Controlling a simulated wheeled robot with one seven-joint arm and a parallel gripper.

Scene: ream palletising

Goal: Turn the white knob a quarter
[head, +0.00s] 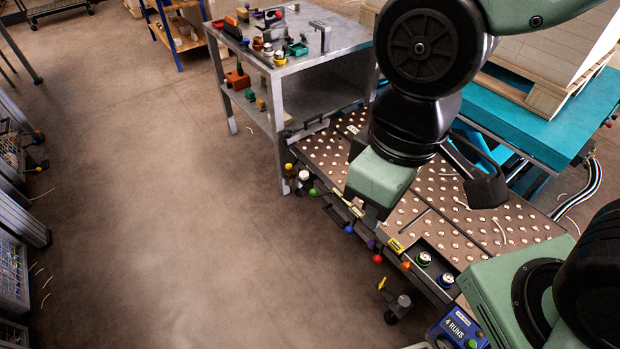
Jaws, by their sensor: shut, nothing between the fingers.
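Several pale round knobs show, and I cannot tell for sure which is the white knob. One white ball-shaped knob (304,175) is at the left end of the roller-ball table's front edge, between yellow and green ones. Two white-topped round knobs (424,258) are set in a dark panel at the table's near right. My gripper (373,213) is at the end of the green wrist, over the table's front edge. It is shut and empty. Its fingers are small and mostly hidden by the wrist. It is apart from the knobs, as far as I see.
The ball table (425,195) has blue, purple, red and orange knobs along its front. A grey cart (335,62) with tools stands behind left. A teal lift (540,125) bears a pallet of white reams. Open floor lies left; wire racks line the left edge.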

